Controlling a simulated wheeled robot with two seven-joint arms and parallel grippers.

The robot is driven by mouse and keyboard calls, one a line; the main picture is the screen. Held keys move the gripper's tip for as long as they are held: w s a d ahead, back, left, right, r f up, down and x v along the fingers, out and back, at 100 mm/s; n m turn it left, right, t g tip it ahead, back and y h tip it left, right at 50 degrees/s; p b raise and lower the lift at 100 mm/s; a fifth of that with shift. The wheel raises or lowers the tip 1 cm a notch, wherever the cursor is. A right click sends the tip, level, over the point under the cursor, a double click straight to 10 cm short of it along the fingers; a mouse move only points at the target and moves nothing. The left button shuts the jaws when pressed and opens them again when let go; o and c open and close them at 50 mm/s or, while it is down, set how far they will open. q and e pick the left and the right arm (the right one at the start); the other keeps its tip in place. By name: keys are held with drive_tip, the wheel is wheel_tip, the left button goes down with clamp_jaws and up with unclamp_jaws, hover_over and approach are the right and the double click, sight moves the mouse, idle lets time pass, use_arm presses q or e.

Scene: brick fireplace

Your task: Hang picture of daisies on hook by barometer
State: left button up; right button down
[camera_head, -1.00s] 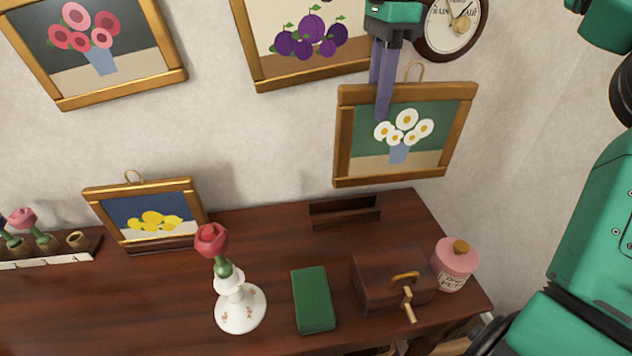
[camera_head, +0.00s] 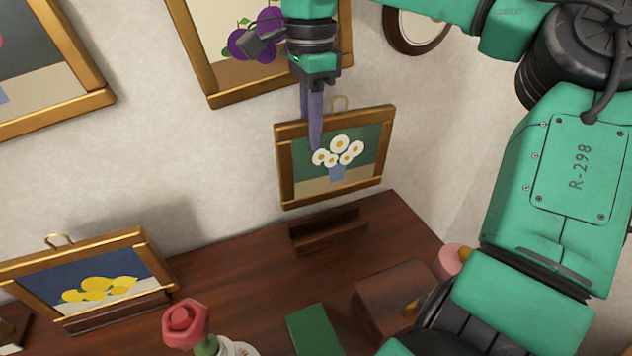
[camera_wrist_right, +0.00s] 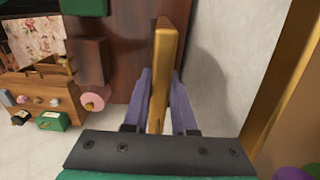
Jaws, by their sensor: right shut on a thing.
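The picture of daisies (camera_head: 301,184) has a gold frame, a green background and a hanging loop (camera_head: 340,103) on top. My right gripper (camera_head: 313,128) is shut on its top edge, left of the loop, with one finger in front. The picture hangs upright close to the wall; I cannot tell whether it touches. In the right wrist view the frame (camera_wrist_right: 161,80) shows edge-on between the purple fingers. The barometer (camera_head: 417,30) is on the wall, up and to the right, its top hidden by my right arm. I cannot see the hook. My left gripper is out of view.
The plum picture (camera_head: 205,75) hangs just left of my right wrist. Below stand a wooden holder (camera_head: 328,232), a brown box (camera_head: 392,298), a green book (camera_head: 313,330) and a rose in a vase (camera_head: 186,323). The lemon picture (camera_head: 85,280) leans at left.

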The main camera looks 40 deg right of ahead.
sight(312, 192)
wheel_tip(312, 192, down, 12)
drive_tip(key=shift+r, duration=0.25)
drive_tip(key=c, duration=0.7)
unclamp_jaws()
drive_tip(key=shift+s, duration=0.1)
drive_tip(key=shift+f, duration=0.15)
wheel_tip(312, 192, up, 15)
drive_tip(key=shift+a+f, duration=0.1)
drive_tip(key=shift+f, duration=0.1)
drive_tip(key=shift+f, duration=0.1)
